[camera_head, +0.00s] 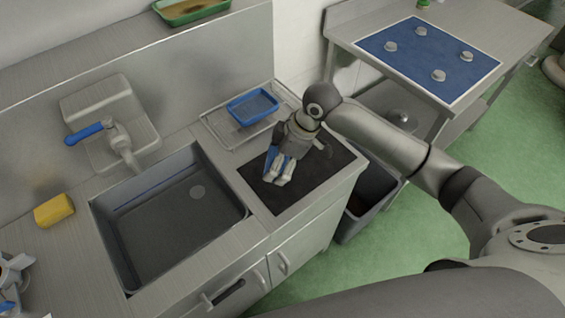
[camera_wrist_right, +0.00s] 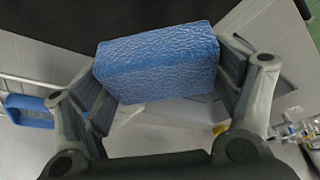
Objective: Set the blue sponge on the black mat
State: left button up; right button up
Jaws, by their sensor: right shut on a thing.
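The blue sponge (camera_wrist_right: 158,62) is a textured block held between the two fingers of my right gripper (camera_wrist_right: 165,85) in the right wrist view. In the head view my right gripper (camera_head: 281,178) points down over the black mat (camera_head: 312,178), on the counter right of the sink. Only bits of blue show between its fingers there. The mat also shows as a dark area at the top of the wrist view (camera_wrist_right: 60,22). I cannot tell whether the sponge touches the mat. A grey jointed shape cut off at the left edge looks like my left gripper (camera_head: 14,272); its fingers are unclear.
A blue tray (camera_head: 252,106) sits on a wire rack (camera_head: 228,131) behind the mat. The sink (camera_head: 175,225) is left of the mat, with a blue-handled tap (camera_head: 120,148) behind it. A yellow sponge (camera_head: 54,211) lies left of the sink. A grey bin (camera_head: 368,198) stands right of the counter.

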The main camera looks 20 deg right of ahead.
aim_at(282, 167)
jog(key=shift+w+d+f, duration=0.3)
jog(key=shift+w+f, duration=0.05)
jog(key=shift+f, duration=0.2)
jog(key=shift+w+d+f, duration=0.25)
jog(key=shift+w+f, duration=0.05)
jog(key=shift+f, duration=0.2)
notch_tip(282, 167, down, 3)
jog(key=shift+w+d+r+p, duration=0.1)
jog(key=shift+d+p, duration=0.05)
jog(key=shift+p, duration=0.65)
jog(key=shift+f, duration=0.4)
jog(key=shift+f, duration=0.1)
jog(key=o, duration=0.8)
